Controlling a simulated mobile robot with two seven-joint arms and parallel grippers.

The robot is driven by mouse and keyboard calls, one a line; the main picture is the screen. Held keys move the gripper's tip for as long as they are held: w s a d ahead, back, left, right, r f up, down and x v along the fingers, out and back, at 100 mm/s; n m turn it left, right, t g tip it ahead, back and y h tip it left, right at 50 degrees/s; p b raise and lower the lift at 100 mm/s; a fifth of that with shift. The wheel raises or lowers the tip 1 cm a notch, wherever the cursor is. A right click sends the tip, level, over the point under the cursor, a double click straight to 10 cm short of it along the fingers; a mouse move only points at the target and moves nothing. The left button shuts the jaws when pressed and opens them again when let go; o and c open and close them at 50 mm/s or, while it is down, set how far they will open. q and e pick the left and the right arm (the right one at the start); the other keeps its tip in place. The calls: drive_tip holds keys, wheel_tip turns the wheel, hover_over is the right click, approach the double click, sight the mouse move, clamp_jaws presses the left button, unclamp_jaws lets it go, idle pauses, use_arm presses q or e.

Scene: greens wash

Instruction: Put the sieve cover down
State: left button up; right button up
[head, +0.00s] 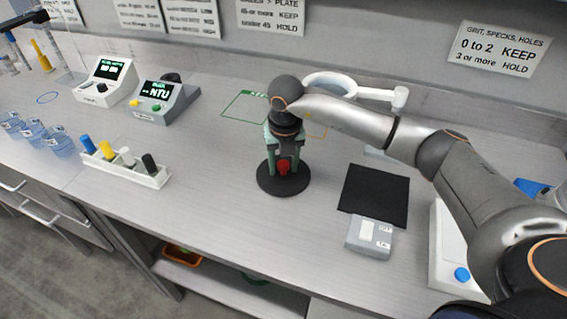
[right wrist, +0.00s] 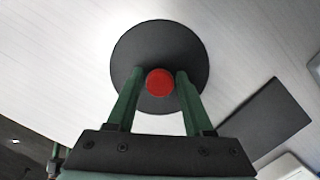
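The sieve cover is a flat black disc (head: 268,184) with a red knob (head: 284,167) at its centre. It looks level and appears to lie on the counter, left of the black mat. My right gripper (head: 284,172) points down over it, with its green fingers on either side of the knob. In the right wrist view the knob (right wrist: 160,82) sits between the fingertips (right wrist: 160,75), with a narrow gap showing on each side.
A black mat (head: 375,193) and a grey scale-like device (head: 369,237) lie to the right. A white round pan or sieve (head: 330,80) stands behind my arm. A rack with coloured pegs (head: 125,165) is to the left. The counter between rack and cover is clear.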

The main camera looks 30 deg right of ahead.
sight(285, 171)
drive_tip(key=shift+o, duration=1)
wheel_tip(285, 171, up, 12)
drive_tip(key=s+b, duration=0.1)
drive_tip(key=shift+s+a+r, duration=0.15)
drive_tip(key=shift+s+a, duration=0.05)
